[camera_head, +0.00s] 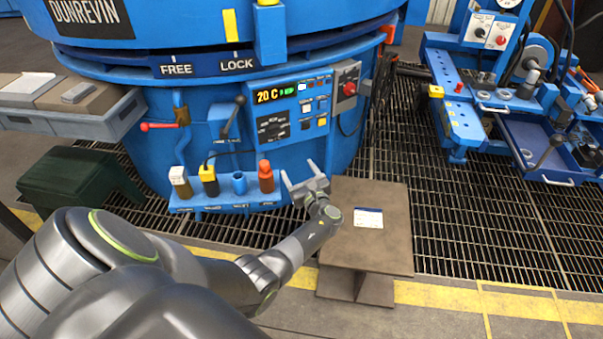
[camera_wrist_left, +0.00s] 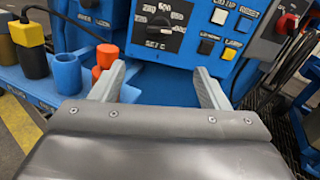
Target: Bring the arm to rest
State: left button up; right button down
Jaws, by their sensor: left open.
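My left gripper (camera_head: 304,174) is open and empty, just right of the small blue shelf on the furnace front and near the edge of the brown stand. In the left wrist view its two fingers (camera_wrist_left: 160,82) are spread apart with nothing between them, facing the blue furnace panel. My left arm (camera_head: 290,250) reaches in from the lower left of the head view. My right gripper is not in view.
The shelf (camera_head: 225,205) holds several holders, including an orange one (camera_head: 266,177). A brown stand (camera_head: 375,245) bears a white card (camera_head: 368,218). The blue furnace (camera_head: 150,130) has a control panel (camera_head: 290,110). A blue bench (camera_head: 460,120) is at right; grating lies between.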

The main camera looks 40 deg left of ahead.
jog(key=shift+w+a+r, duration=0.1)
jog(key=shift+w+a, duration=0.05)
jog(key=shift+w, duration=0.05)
